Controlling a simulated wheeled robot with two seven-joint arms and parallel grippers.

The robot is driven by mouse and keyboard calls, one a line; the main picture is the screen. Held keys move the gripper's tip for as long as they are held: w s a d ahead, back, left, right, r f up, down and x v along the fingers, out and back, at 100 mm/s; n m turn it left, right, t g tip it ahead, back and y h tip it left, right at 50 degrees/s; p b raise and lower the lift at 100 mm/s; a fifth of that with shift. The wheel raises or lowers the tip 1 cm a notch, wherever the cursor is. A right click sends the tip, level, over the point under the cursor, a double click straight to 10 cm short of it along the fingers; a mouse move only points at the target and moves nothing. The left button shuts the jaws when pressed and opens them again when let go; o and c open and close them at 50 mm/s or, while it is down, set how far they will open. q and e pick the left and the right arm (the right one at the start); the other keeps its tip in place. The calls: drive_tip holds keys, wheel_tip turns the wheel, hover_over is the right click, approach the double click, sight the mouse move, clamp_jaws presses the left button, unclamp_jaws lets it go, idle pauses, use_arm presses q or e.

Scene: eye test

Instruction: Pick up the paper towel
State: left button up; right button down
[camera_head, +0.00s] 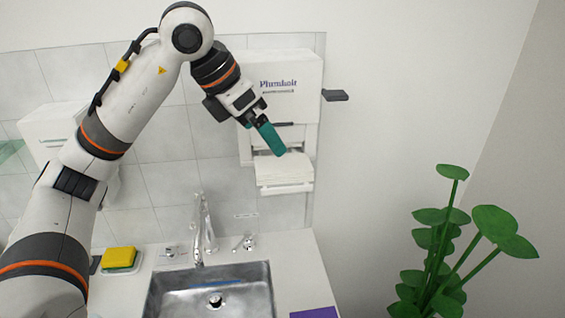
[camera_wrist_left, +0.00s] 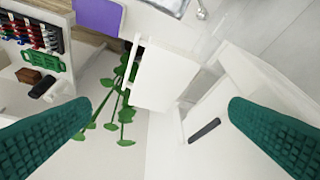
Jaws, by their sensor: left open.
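White paper towels (camera_head: 285,170) stick out at the bottom of a white wall dispenser (camera_head: 287,75) with purple lettering. My left gripper (camera_head: 276,146), with teal fingers, is in front of the dispenser, just above the towels in the picture; I cannot tell whether it touches them. In the left wrist view the fingers of my left gripper (camera_wrist_left: 160,105) are wide apart with nothing held between them. A white sheet-like shape, apparently the paper towel (camera_wrist_left: 165,75), lies beyond the gap. My right gripper is not in view.
Below are a metal sink (camera_head: 170,297), a faucet (camera_head: 203,225) and a yellow sponge (camera_head: 119,257). A dark bar (camera_head: 335,95) juts out right of the dispenser. A green plant (camera_head: 440,245) stands at lower right. A shelf with small items (camera_wrist_left: 30,50) shows in the wrist view.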

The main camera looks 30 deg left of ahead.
sight(283, 163)
use_arm(q)
drive_tip(key=shift+w+d+f, duration=0.15)
drive_tip(key=shift+d+f, duration=0.1)
drive_tip(key=shift+f, duration=0.25)
drive_tip(key=shift+w+d+f, duration=0.15)
drive_tip(key=shift+d+f, duration=0.1)
drive_tip(key=shift+f, duration=0.2)
drive_tip(key=shift+w+f, duration=0.2)
drive_tip(key=shift+f, duration=0.1)
drive_tip(key=p+x, duration=0.1)
drive_tip(key=x, duration=0.4)
drive_tip(key=shift+w+f+p, duration=0.15)
drive_tip(key=shift+f+p, duration=0.05)
drive_tip(key=shift+p, duration=0.1)
drive_tip(key=shift+w+d+f, duration=0.1)
drive_tip(key=shift+f, duration=0.1)
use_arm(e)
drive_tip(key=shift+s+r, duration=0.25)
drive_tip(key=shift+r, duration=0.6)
use_arm(q)
drive_tip(key=c, duration=1)
drive_tip(key=shift+c, duration=0.9)
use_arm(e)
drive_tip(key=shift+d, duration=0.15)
